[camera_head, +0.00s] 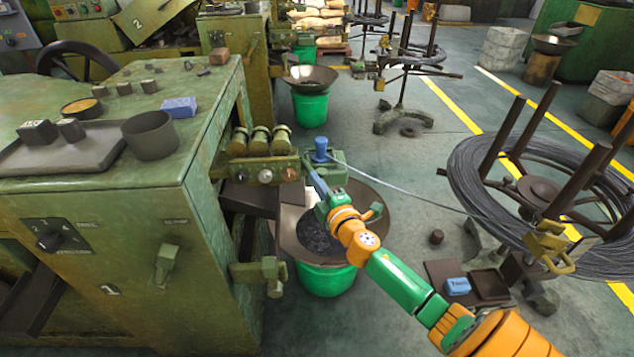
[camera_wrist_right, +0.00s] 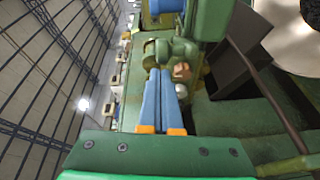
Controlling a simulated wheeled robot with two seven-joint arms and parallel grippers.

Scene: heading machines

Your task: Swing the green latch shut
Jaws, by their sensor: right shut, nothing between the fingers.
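A green block (camera_head: 335,172) with an upright blue knob (camera_head: 321,150) stands at the right end of the roller unit on the green machine; it may be the latch, but I cannot tell for sure. In the right wrist view the green block (camera_wrist_right: 211,18) is at the top, beside the blue knob (camera_wrist_right: 165,5). My right gripper (camera_head: 311,168) is shut and empty, its blue fingers close to the block and rollers. In the wrist view its fingertips (camera_wrist_right: 159,72) lie just short of the rounded green parts; contact is unclear. My left gripper is not in view.
The green machine (camera_head: 110,215) fills the left, with a tray (camera_head: 75,155) on top. A dark pan on a green bucket (camera_head: 325,280) stands below my right gripper. A wire coil on a stand (camera_head: 480,180) is at the right, its wire running to the block.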

